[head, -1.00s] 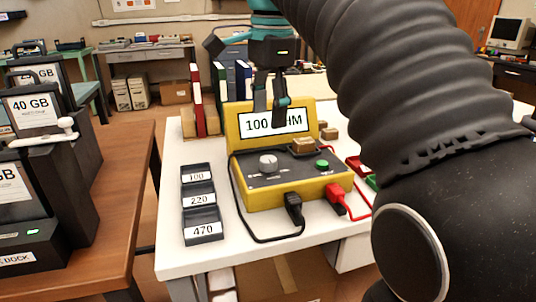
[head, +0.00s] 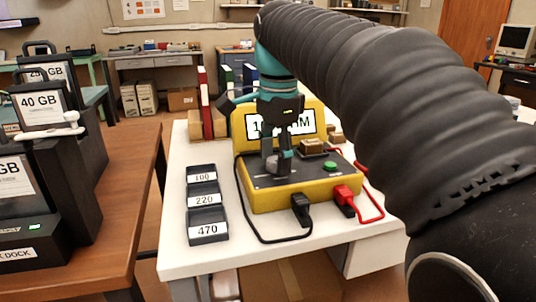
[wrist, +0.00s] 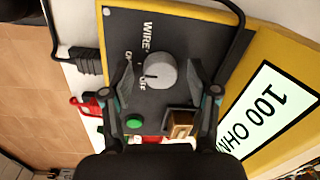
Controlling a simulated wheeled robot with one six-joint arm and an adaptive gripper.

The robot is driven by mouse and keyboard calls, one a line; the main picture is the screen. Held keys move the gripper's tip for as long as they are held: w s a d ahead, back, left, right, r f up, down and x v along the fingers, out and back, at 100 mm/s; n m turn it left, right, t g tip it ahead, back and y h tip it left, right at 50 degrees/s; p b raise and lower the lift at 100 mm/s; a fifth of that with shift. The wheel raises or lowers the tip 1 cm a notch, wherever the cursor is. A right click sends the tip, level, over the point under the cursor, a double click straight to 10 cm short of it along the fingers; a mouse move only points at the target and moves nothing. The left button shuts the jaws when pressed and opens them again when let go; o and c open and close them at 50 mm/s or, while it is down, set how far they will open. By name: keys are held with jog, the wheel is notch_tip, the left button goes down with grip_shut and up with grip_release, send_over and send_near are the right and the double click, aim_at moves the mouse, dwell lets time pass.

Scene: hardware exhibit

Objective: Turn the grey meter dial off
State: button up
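The yellow meter (head: 300,193) stands on the white table with its display reading "100 OHM". Its round grey dial (wrist: 158,70) sits on the dark panel, with a small pale mark on its face. Lettering beside the dial is partly covered, so I cannot tell which position it points to. My gripper (head: 277,164) is pointing down over the dial and mostly hides it in the head view. In the wrist view my gripper (wrist: 160,84) is open, one finger on each side of the dial, with visible gaps.
A green button (head: 330,166) and a small brown block (head: 312,146) are on the panel near the gripper. Black and red plugs (head: 345,194) with cables sit at the front. Labelled trays (head: 207,222) stand left on the white table (head: 285,250).

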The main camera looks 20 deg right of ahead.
jog(key=c, duration=1)
jog(key=shift+o, duration=0.2)
jog(key=shift+n, duration=0.3)
jog(key=n+p, duration=0.2)
jog(key=shift+r+n, duration=0.1)
jog(key=shift+n, duration=0.3)
jog(key=n, duration=0.5)
jog(key=shift+d, duration=0.1)
jog(key=shift+n, duration=0.4)
jog(key=o, duration=1.2)
jog(key=shift+c, duration=0.2)
